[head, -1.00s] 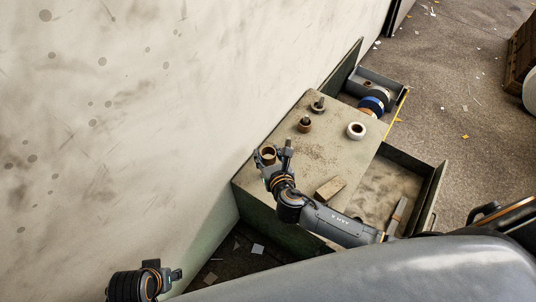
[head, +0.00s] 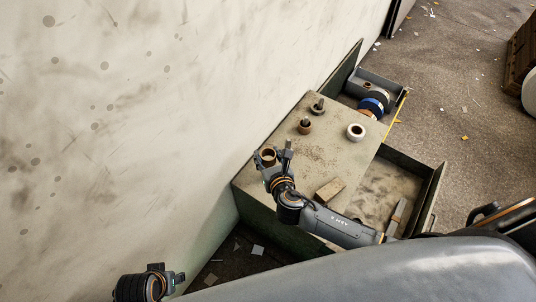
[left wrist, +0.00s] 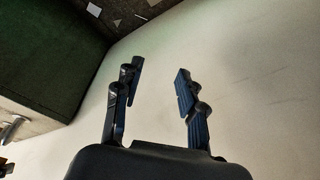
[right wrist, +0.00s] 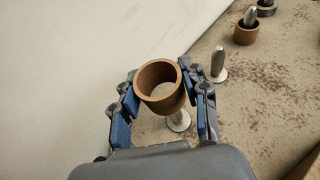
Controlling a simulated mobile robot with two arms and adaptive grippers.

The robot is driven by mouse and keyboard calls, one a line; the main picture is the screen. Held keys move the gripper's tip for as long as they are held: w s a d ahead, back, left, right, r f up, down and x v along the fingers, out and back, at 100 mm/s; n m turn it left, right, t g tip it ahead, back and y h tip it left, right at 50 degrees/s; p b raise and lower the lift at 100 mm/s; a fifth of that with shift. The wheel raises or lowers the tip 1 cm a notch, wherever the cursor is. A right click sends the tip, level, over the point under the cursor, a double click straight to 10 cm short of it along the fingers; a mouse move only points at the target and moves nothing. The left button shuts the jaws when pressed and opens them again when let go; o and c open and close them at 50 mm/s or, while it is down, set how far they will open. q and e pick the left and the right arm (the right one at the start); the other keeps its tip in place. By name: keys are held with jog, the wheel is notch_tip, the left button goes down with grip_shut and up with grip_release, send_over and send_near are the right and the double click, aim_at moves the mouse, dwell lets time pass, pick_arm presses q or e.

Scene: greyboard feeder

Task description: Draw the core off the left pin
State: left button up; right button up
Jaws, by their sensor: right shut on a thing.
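A brown ring-shaped core (right wrist: 161,86) is held between the blue-padded fingers of my right gripper (right wrist: 160,78); it also shows in the head view (head: 268,156). In the right wrist view a pale pin (right wrist: 178,120) with a round base shows just below the core. The core sits above that base; I cannot tell whether the pin's tip is inside it. A bare pin (right wrist: 218,63) stands to the right. My right gripper also shows in the head view (head: 279,156). My left gripper (left wrist: 158,76) is open and empty, beside the pale wall.
On the worn table (head: 325,155) stand a pin with a brown core (head: 305,126), another ringed pin (head: 318,106), a white roll (head: 356,131) and a tan block (head: 330,190). An open tray (head: 385,190) lies to the right. A pale wall (head: 150,110) runs close on the left.

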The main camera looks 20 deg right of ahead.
pick_arm(q)
jog(key=shift+w+f, duration=0.15)
jog(key=shift+s+f+p, duration=0.2)
jog(key=shift+f+p, duration=0.15)
jog(key=shift+f, duration=0.7)
